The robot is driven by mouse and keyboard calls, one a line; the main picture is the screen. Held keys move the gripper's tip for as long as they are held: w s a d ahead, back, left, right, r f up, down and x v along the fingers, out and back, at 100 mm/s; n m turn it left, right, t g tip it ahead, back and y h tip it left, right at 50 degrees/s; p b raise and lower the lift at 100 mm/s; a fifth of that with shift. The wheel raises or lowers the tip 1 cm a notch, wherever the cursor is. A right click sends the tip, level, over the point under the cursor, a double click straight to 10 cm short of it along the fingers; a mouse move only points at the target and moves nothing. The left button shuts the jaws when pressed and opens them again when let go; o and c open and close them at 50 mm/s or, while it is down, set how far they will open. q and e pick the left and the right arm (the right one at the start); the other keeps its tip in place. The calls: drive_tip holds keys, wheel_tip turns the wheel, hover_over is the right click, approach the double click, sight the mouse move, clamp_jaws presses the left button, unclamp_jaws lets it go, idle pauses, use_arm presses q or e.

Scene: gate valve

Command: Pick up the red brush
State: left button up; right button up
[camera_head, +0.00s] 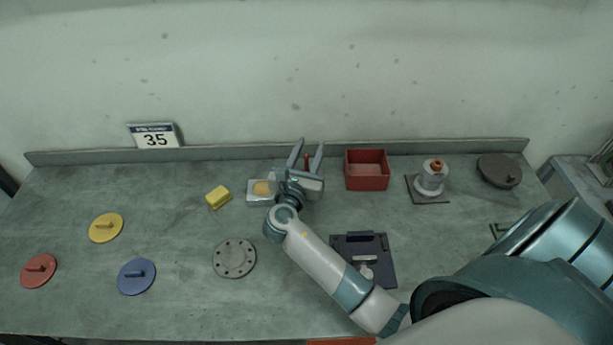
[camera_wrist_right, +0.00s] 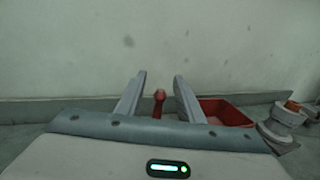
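The red brush (camera_head: 306,161) shows only as a small red, upright piece between the fingers of my right gripper (camera_head: 306,152). In the right wrist view the red brush (camera_wrist_right: 159,103) stands between the two fingertips of my right gripper (camera_wrist_right: 158,88), with gaps on both sides. The right gripper is open, its fingers pointing toward the back wall. The lower part of the brush is hidden by the gripper body. My left gripper is not in view.
A red bin (camera_head: 367,184) stands just right of the gripper. A grey valve part (camera_head: 432,178) stands further right. The raised back ledge (camera_head: 230,153) and wall are close behind.

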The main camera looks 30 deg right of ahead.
drive_tip(key=shift+w+d, duration=0.35)
drive_tip(key=shift+d, duration=0.05)
clamp_jaws()
drive_tip(key=shift+r, duration=0.15)
wheel_tip(320, 180, up, 10)
drive_tip(key=b, duration=0.1)
drive_tip(key=shift+b, duration=0.35)
idle(0.3)
idle(0.4)
